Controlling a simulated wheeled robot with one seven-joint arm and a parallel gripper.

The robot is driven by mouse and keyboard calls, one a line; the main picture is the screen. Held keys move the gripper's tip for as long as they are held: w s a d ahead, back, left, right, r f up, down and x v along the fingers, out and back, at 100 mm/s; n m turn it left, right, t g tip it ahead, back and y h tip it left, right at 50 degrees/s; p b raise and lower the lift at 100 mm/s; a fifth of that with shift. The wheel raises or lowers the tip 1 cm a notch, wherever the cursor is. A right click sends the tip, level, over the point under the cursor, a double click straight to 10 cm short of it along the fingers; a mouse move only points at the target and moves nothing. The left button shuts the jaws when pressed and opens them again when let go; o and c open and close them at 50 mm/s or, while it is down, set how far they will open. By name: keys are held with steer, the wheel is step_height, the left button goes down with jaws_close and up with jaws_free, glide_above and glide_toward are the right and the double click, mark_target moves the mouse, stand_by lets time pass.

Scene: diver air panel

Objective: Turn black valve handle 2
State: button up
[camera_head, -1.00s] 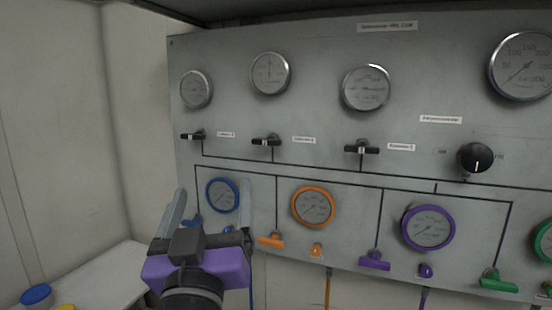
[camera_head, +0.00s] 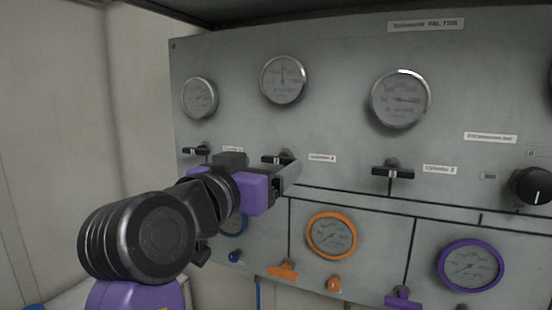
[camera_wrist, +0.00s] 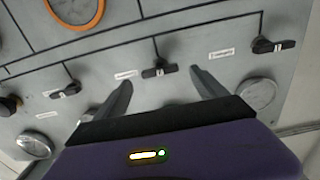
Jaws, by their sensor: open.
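Three black valve handles sit in a row on the grey panel. The middle one, black valve handle 2 (camera_head: 278,158), lies roughly horizontal and is partly covered by my gripper (camera_head: 276,172) in the head view. In the wrist view, which looks turned around, handle 2 (camera_wrist: 158,69) lies just beyond and between the two fingertips of my gripper (camera_wrist: 162,78). The fingers are apart and empty. Whether they touch the handle cannot be told, but a gap seems to show.
The left black handle (camera_head: 196,150) and the right black handle (camera_head: 392,173) flank it. Gauges (camera_head: 284,80) sit above. Below are the orange gauge (camera_head: 331,236), the purple gauge (camera_head: 471,265) and coloured handles. A black round knob (camera_head: 530,186) is at the right.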

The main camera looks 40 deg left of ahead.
mark_target(277, 161)
steer(key=shift+p+x, duration=0.35)
steer(key=shift+x, duration=1.85)
steer(key=shift+c, duration=0.2)
steer(key=c, duration=1.3)
